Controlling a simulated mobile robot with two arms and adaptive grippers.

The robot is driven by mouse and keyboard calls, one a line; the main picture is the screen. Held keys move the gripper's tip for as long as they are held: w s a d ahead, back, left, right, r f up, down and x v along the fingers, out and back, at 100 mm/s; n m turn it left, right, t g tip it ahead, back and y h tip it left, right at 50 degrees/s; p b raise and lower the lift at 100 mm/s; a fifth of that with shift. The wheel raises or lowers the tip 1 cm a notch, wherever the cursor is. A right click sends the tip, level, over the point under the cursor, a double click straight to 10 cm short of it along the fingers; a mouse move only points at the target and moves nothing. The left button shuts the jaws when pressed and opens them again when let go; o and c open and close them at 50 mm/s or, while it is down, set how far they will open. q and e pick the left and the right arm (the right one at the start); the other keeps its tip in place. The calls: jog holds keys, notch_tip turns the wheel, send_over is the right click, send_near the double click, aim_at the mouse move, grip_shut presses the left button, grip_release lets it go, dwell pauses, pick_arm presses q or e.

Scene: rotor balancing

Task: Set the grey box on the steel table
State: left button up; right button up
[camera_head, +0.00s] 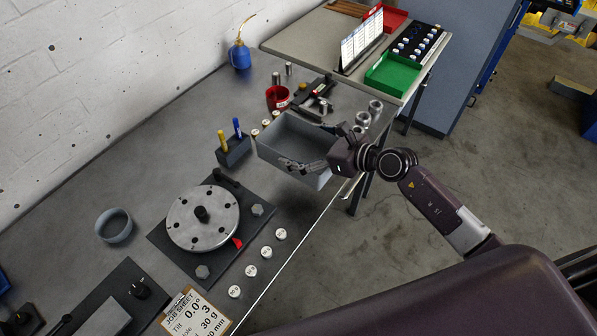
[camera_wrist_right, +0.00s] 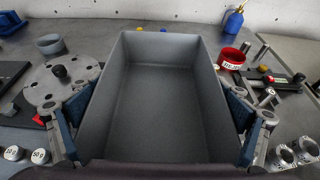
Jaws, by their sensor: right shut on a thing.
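The grey box (camera_head: 268,153) is an open, empty tray near the front edge of the steel table (camera_head: 165,150) in the head view. My right gripper (camera_head: 313,147) is shut on the box, with one finger on each of two opposite sides. In the right wrist view the box (camera_wrist_right: 165,95) fills the middle, upright and level-looking, between the blue finger pads. I cannot tell whether its underside touches the table or hangs just above it. My left gripper is not in view.
A round rotor plate (camera_head: 203,218) and several white weights (camera_head: 266,252) lie nearer. A side table holds a green tray (camera_head: 391,74).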

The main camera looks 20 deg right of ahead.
jog(key=shift+w+a+f+b, duration=0.15)
jog(key=shift+f+b, duration=0.4)
jog(key=shift+f, duration=2.55)
jog(key=shift+w+f+b, duration=0.1)
jog(key=shift+f+b, duration=0.45)
jog(key=shift+f, duration=2.55)
jog(key=shift+f, duration=0.2)
jog(key=o, duration=1)
jog(key=shift+o, duration=0.2)
jog(key=shift+s+r, duration=0.1)
jog(key=shift+r, duration=0.05)
jog(key=b+v, duration=0.2)
jog(key=v, duration=0.9)
jog(key=shift+s+d+r, duration=0.25)
jog(key=shift+s+r, duration=0.05)
jog(key=shift+r, duration=0.05)
